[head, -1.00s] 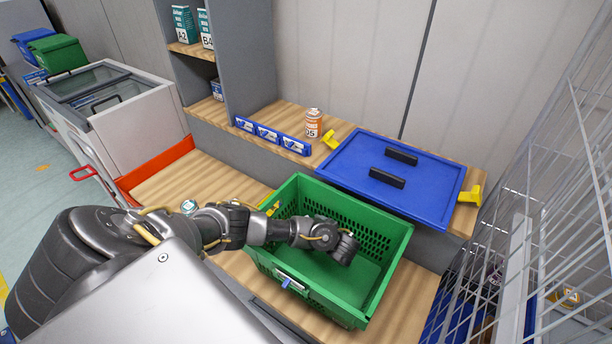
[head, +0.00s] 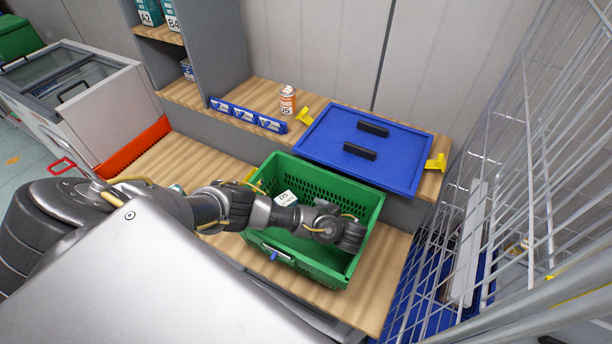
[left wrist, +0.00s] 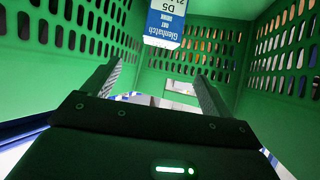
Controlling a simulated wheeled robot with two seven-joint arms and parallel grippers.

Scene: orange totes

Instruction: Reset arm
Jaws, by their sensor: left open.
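My left arm reaches in from the left over the green basket (head: 372,225) in the head view. My left gripper (left wrist: 155,88) shows in the left wrist view with two fingers spread apart and nothing between them. In the head view its fingertips are hidden by the wrist. A white and blue carton marked D5 (head: 286,198) is in the basket behind my forearm. It also shows in the left wrist view (left wrist: 167,24), beyond the fingers and apart from them. The perforated green basket walls surround the gripper there. My right gripper is not in view.
A blue lid (head: 345,140) with black handles lies on the wooden shelf behind the basket. An orange and white bottle (head: 288,100) stands beside blue label holders (head: 246,116). A wire cage (head: 530,150) rises at the right. A white freezer (head: 105,100) stands at the left.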

